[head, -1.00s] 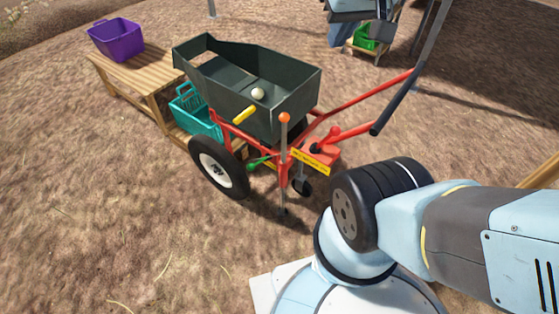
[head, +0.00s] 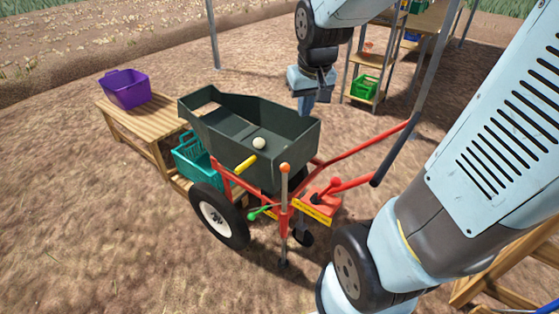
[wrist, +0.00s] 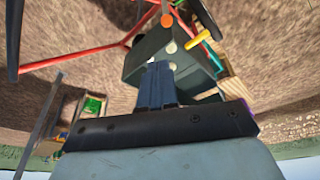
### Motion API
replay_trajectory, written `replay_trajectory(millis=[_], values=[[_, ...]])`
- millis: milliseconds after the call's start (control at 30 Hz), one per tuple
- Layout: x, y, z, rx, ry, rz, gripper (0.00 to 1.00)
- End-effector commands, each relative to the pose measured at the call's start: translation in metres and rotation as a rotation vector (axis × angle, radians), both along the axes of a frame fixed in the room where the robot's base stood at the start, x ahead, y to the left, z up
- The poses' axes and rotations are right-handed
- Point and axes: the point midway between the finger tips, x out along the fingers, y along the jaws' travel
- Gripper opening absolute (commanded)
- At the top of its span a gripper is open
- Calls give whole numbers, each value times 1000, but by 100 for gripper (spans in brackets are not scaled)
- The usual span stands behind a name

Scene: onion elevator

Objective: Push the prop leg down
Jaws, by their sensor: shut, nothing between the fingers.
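The elevator (head: 262,140) is a dark green hopper on a red wheeled frame. A grey upright rod with an orange knob (head: 285,168), apparently the prop leg (head: 285,195), stands at its near side; its lower end is close to the soil, contact unclear. The orange knob also shows at the top of the wrist view (wrist: 167,20). My gripper (head: 306,112) is shut and empty, pointing down behind the hopper's right end, apart from the leg. In the wrist view its closed fingers (wrist: 160,66) overlap the hopper (wrist: 150,52).
A yellow handle (head: 246,164), a green lever (head: 260,213) and a red lever box (head: 318,203) are near the leg. A purple crate (head: 124,89) stands on a wooden bench (head: 160,128), with a teal crate (head: 187,158) beside the hopper. Bare soil lies in front.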

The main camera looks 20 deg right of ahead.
Motion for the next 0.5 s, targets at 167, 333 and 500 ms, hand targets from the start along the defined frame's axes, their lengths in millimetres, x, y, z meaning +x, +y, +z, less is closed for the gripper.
replay_trajectory(millis=[167, 333, 500], values=[[21, 2, -30, -1, 44, 9, 0], [39, 4, -59, -1, 80, 17, 0], [54, 7, -90, -1, 118, 26, 0]])
